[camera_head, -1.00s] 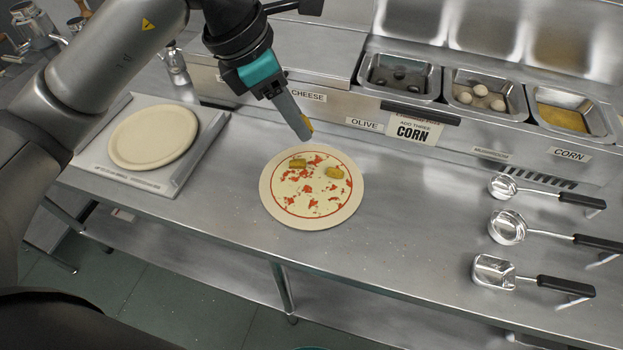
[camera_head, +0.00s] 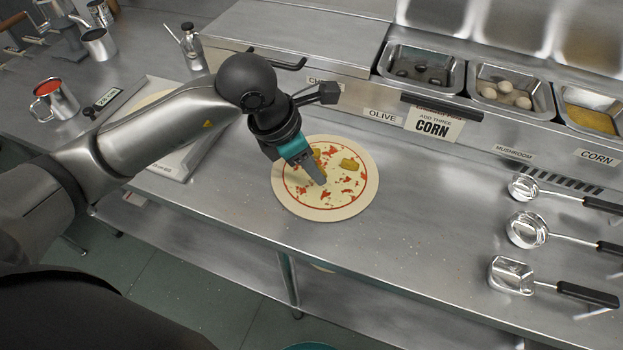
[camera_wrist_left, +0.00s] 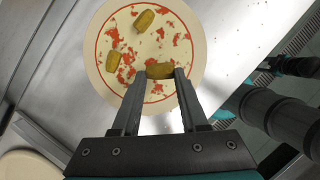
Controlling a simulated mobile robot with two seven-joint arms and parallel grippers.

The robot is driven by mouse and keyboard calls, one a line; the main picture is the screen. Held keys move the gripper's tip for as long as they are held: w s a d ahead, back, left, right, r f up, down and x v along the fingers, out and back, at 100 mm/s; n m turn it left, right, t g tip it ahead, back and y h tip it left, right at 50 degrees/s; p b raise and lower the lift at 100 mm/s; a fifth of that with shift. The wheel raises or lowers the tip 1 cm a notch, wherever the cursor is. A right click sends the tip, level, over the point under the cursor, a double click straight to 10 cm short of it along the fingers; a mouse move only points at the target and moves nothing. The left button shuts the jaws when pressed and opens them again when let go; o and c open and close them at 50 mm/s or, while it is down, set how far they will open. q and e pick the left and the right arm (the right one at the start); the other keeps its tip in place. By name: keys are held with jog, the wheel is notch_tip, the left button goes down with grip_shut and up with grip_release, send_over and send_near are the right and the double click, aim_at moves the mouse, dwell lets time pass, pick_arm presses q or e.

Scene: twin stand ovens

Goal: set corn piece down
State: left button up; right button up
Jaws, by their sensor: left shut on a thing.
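The round pizza (camera_head: 345,207) with red sauce lies flat on the steel counter. My left gripper (camera_head: 320,182) points down over its left part. In the left wrist view, the left gripper (camera_wrist_left: 162,73) is shut on a yellow-brown corn piece (camera_wrist_left: 159,70) at its fingertips, low over the pizza (camera_wrist_left: 197,45); I cannot tell if it touches. Two other corn pieces lie on the pizza: one near the far edge (camera_head: 349,164), and one partly behind the gripper (camera_head: 318,153). What seems to be my right gripper (camera_wrist_left: 285,66) shows partly at the right; its fingers are unclear.
Topping bins stand behind the pizza: dark olives (camera_head: 420,76), mushrooms (camera_head: 505,93) and corn (camera_head: 590,120). Three metal scoops, one a square cup (camera_head: 511,275), are at right. A tray (camera_head: 190,160) is behind my left arm.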

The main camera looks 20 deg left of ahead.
aim_at(318, 189)
pick_arm(q)
notch_tip(318, 189, down, 5)
jog(key=shift+r+b, duration=0.2)
jog(key=shift+b, duration=0.1)
jog(key=o, duration=1)
jog(key=shift+c, duration=0.2)
jog(key=shift+r, duration=0.15)
jog(key=p+v, duration=0.1)
jog(key=v, duration=1.1)
jog(key=shift+p, duration=0.3)
